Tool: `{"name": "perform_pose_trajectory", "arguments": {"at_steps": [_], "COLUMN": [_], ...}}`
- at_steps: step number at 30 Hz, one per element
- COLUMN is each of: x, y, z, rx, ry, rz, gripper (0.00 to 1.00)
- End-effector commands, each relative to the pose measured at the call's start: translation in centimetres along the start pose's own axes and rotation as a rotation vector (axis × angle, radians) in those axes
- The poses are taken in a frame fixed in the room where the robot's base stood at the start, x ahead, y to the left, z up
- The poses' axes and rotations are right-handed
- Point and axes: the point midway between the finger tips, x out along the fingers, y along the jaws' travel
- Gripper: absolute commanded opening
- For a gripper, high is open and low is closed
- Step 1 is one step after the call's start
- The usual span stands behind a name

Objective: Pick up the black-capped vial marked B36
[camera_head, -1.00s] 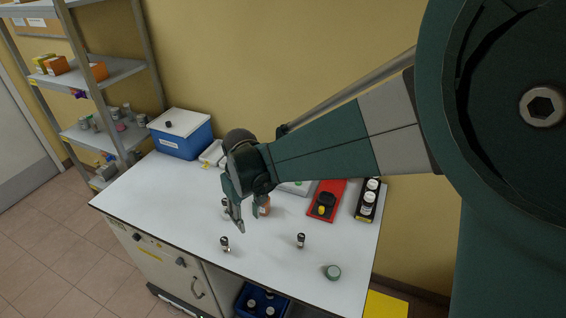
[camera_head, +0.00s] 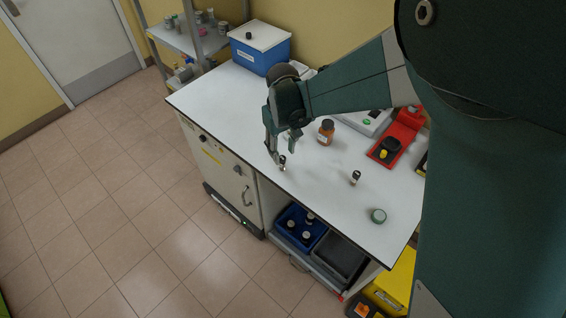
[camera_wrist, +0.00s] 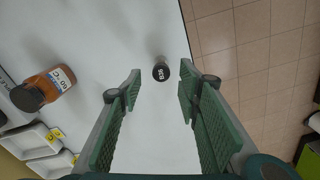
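A small vial with a black cap (camera_wrist: 161,72) stands on the white bench in the wrist view, seen from above. White marking on the cap looks like B36 but is small. It lies between and just beyond the fingertips of my gripper (camera_wrist: 160,82), which is open and empty. In the head view the vial (camera_head: 283,165) is right by the tips of my gripper (camera_head: 283,146). A second black-capped vial (camera_head: 355,177) stands further right on the bench; its marking is unreadable.
A brown bottle (camera_head: 326,132) stands behind the gripper; it also shows in the wrist view (camera_wrist: 48,88). A red tray (camera_head: 399,136) sits at the back right. The bench edge is close to the vial.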

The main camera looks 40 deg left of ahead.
Motion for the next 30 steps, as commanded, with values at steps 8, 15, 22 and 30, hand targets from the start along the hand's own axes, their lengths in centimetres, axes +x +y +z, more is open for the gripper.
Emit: {"name": "perform_pose_trajectory", "arguments": {"at_steps": [8, 15, 22, 30], "x": [2.0, 2.2, 2.5, 4.7], "y": [0.0, 0.0, 0.0, -0.1], "z": [0.0, 0.0, 0.0, 0.0], "rx": [0.000, 0.000, 0.000, 0.000], "ry": [0.000, 0.000, 0.000, 0.000], "rz": [0.000, 0.000, 0.000, 0.000], "gripper": [0.34, 0.34, 0.34, 0.34]}}
